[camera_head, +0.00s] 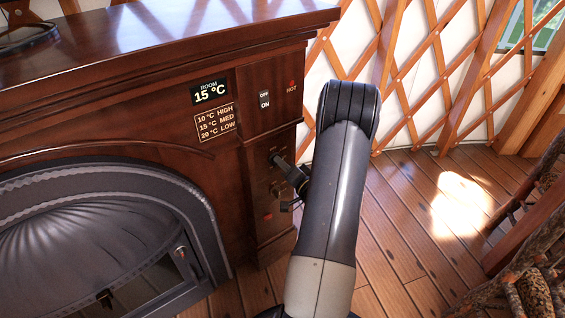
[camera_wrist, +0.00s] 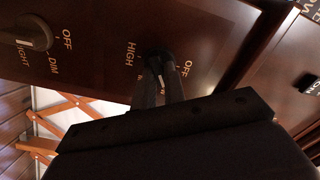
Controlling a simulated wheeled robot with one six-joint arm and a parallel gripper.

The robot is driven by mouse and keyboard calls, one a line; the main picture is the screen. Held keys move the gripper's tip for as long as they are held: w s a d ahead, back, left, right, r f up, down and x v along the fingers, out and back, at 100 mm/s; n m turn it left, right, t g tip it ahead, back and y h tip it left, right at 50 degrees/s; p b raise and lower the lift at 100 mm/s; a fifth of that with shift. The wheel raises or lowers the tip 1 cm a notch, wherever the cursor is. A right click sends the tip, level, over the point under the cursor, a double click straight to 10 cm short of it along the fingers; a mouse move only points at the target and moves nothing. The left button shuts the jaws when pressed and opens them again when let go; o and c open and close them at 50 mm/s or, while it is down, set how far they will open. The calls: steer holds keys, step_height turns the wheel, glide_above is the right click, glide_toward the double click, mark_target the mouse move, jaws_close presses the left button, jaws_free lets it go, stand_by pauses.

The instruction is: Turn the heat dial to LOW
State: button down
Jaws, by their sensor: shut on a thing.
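The heat dial (camera_wrist: 157,56) is a dark round knob on the dark wood panel in the wrist view. HIGH is lettered to its left and OFF to its right; other lettering below it is mostly hidden by my fingers. My gripper (camera_wrist: 158,72) is shut on the dial, one finger on each side. A pale streak shows between the fingers; I cannot tell the setting for sure. In the head view my gripper (camera_head: 280,162) reaches the cabinet's narrow right front, and the dial is largely hidden there.
A second knob (camera_wrist: 28,32), marked OFF and DIM, is beside the dial. The room display (camera_head: 209,93) reads 15 °C; the chart (camera_head: 216,122) lists 10 °C HIGH, 15 °C MED, 20 °C LOW. An OFF/ON switch (camera_head: 265,99) is above. Open floor (camera_head: 400,220) lies right.

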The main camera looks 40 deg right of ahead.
steer(key=shift+m, duration=0.3)
steer(key=c, duration=1.5)
jaws_free()
steer(key=shift+s, duration=0.15)
steer(key=s, duration=0.3)
steer(key=s+p, duration=0.1)
steer(key=s, duration=0.6)
steer(key=shift+s+a, duration=0.3)
steer(key=shift+a, duration=0.1)
steer(key=shift+w, duration=0.1)
steer(key=w, duration=0.7)
steer(key=w+d+b, duration=0.1)
steer(key=w, duration=0.2)
steer(key=shift+w, duration=0.3)
